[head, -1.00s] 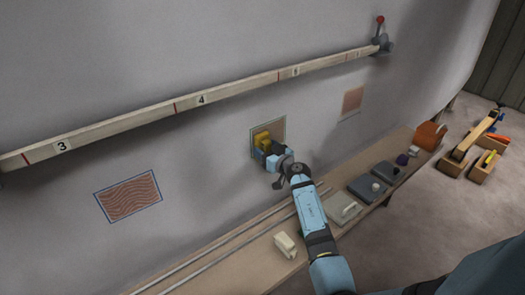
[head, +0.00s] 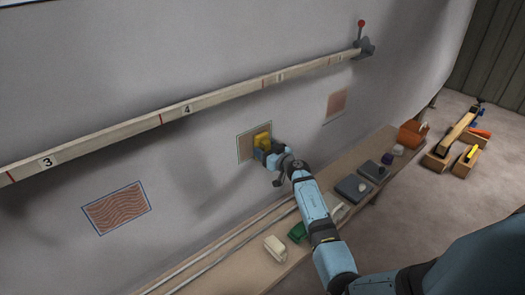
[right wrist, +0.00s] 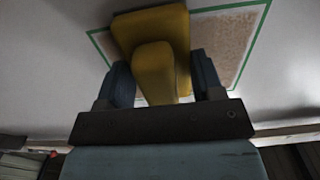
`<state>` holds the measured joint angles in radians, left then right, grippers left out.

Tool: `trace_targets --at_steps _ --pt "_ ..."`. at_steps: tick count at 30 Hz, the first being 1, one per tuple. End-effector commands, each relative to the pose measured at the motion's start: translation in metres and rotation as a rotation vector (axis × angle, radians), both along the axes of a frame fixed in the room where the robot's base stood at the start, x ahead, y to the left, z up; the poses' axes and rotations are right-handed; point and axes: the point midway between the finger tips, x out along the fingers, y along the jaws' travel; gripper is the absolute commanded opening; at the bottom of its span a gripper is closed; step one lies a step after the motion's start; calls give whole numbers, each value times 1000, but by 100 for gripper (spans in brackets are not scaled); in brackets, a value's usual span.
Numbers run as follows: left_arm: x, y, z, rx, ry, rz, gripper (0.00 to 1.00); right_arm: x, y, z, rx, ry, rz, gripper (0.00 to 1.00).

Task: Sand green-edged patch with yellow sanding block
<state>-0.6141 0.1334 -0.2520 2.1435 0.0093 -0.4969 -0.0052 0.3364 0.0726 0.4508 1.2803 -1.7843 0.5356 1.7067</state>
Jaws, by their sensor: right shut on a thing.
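The green-edged patch (head: 246,147) is a brownish rectangle on the grey hull wall, below the long numbered batten. It also shows in the right wrist view (right wrist: 225,42), with its green outline. My right gripper (head: 266,150) is shut on the yellow sanding block (head: 262,138), gripping its handle (right wrist: 155,72). The block lies over part of the patch, toward the patch's right side in the head view. It appears to be against the surface, but I cannot tell for sure whether it touches. My left gripper is not in view.
A blue-edged wavy patch (head: 117,208) is at left and another reddish patch (head: 337,102) at right. The batten (head: 180,112) runs above. A shelf (head: 245,270) below bears a cream block (head: 276,248), a green block (head: 298,232), grey blocks (head: 354,187) and an orange thing (head: 413,133).

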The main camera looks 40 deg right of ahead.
Motion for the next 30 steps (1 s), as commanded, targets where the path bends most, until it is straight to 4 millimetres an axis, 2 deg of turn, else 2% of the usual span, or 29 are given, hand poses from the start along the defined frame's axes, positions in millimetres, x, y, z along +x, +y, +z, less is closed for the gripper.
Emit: trace_targets --at_steps 9,17,24,30 --pt "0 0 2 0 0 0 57 3 -24 2 -1 0 -1 40" --pt "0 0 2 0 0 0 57 4 -34 2 -1 -1 -2 40" --pt "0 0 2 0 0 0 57 5 -53 2 -1 0 -2 40" --pt "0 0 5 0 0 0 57 6 -57 5 0 -1 -1 40"
